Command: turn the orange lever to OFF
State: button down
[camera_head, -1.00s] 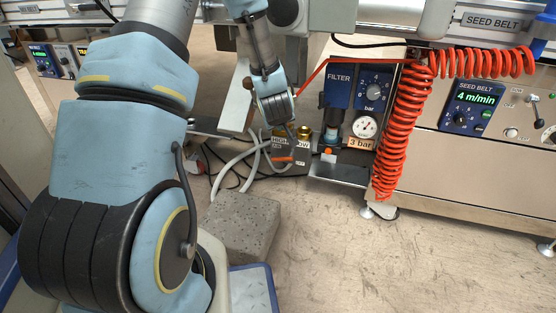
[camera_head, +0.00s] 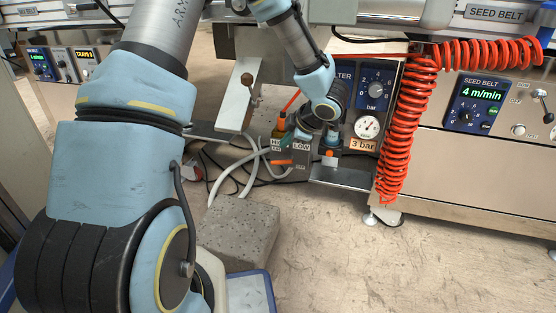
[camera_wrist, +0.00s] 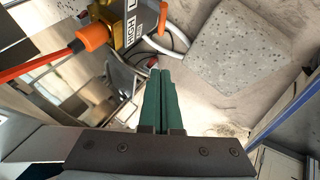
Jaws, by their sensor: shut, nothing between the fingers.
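The orange lever (camera_head: 281,162) sits low on the front of a small valve block with HIGH and LOW labels, and lies roughly level in the head view. In the wrist view the lever (camera_wrist: 162,18) is at the top, beside the valve's label plate (camera_wrist: 133,28). My gripper shows in the wrist view with green fingers (camera_wrist: 160,73) together and nothing between them. The fingertips are apart from the lever, below it in that picture. In the head view my wrist hides most of the fingers. I cannot read an OFF mark.
A red hose with an orange end fitting (camera_wrist: 92,36) joins the valve. The filter panel with a gauge (camera_head: 367,127) stands to the right, near my wrist. Grey hoses (camera_head: 236,172) hang left of the valve. A speckled stone block (camera_head: 238,228) is on the floor in front.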

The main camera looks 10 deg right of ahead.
jog(key=b, duration=0.6)
send_near(273, 162)
jog(key=w+a+f, duration=0.2)
jog(key=a, duration=0.1)
jog(key=shift+w+d+f+b, duration=0.35)
jog(key=shift+d+f+b, duration=0.05)
jog(key=shift+f+b, duration=0.25)
jog(key=shift+w+d+f+b, duration=0.35)
jog(key=shift+d+f+b, duration=0.05)
jog(key=shift+f+b, duration=0.2)
jog(key=shift+r+p, duration=0.2)
jog(key=shift+p, duration=0.4)
jog(key=shift+f+p, duration=0.1)
jog(key=shift+p, duration=0.25)
